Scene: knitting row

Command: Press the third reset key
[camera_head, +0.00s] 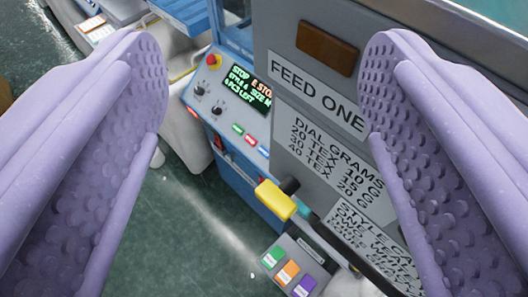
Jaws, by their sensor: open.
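My gripper (266,55) is open and empty, its two purple dimpled fingers wide apart at left and right.
A red knob on yellow (213,60) tops the panel. A grey cabinet with a "FEED ONE" sign (316,92) stands at right. A yellow-ended lever (276,200) juts out in front. Below is a box with green, orange (288,272) and purple squares. Green floor (180,235) is open at lower left.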

